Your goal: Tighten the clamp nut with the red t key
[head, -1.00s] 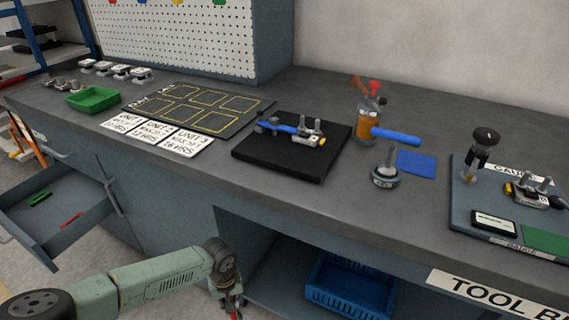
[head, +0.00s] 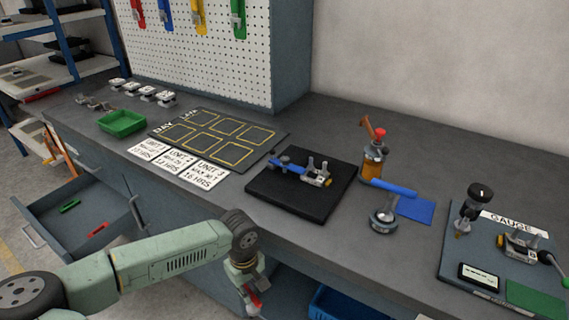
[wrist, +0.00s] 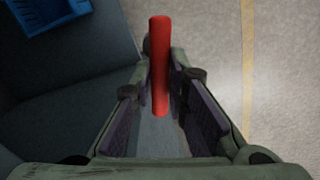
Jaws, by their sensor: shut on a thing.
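My gripper (head: 252,304) hangs in front of the bench, below the level of its top. In the wrist view my gripper (wrist: 163,112) is shut on the red T key, whose red bar (wrist: 160,65) stands between the two pads. A bit of that red T key (head: 257,286) shows at the gripper in the head view; its far end is hidden. A small metal clamp unit (head: 315,173) with a blue part lies on the black mat (head: 290,201) on the bench, well above and right of my gripper. Its nut is too small to make out.
An open drawer (head: 40,200) with green and red pieces juts out at left. A blue crate (head: 335,305) sits below the bench. A jar (head: 373,160), a blue-handled tool (head: 392,187) and the gauge board (head: 460,258) stand right of the mat.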

